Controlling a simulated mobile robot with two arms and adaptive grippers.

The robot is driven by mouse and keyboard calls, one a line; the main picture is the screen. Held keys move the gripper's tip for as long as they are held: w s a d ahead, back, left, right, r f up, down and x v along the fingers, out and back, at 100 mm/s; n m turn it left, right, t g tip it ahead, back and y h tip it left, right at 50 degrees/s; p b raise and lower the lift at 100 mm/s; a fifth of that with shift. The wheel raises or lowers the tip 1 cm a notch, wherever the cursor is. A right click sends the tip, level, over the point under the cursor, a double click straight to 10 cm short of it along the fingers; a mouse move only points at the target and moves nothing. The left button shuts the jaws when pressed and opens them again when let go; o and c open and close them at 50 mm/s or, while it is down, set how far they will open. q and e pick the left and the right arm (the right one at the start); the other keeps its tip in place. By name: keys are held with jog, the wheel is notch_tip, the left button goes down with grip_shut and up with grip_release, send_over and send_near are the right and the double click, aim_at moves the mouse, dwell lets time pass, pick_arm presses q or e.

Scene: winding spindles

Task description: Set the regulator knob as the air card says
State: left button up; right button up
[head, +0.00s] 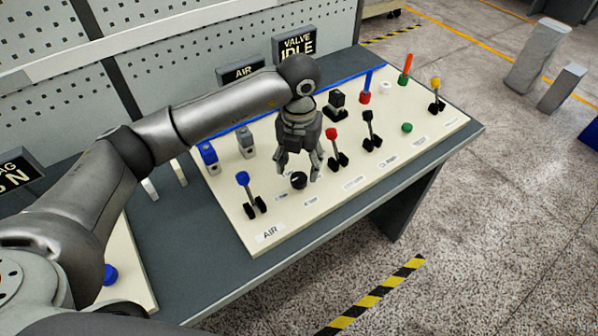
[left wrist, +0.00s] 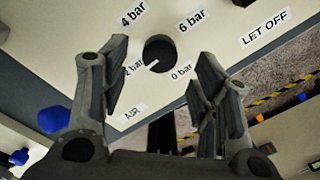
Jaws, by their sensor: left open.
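The regulator knob (head: 298,181) is a round black knob on the cream panel (head: 270,215). In the left wrist view the knob (left wrist: 160,48) has a white pointer mark toward the lower left, near the "2 bar" label; "0 bar", "4 bar" and "6 bar" labels surround it. My left gripper (head: 299,172) points down over the knob, open and empty. In the left wrist view its fingers (left wrist: 162,62) stand either side of the knob, apart from it. The air card (head: 241,72) is a dark sign reading "AIR"; its lower part is hidden behind my arm. My right gripper is out of view.
A blue-topped lever (head: 243,180) stands left of the knob and a red-topped lever (head: 332,136) right of it. More levers, blocks and a green button (head: 407,127) fill the panel. A "VALVE IDLE" sign (head: 295,45) stands behind. The panel's front strip is clear.

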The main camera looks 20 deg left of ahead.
aim_at(299, 177)
pick_arm(q)
notch_tip(299, 177, up, 8)
jog(key=shift+f, duration=0.1)
dwell(0.5)
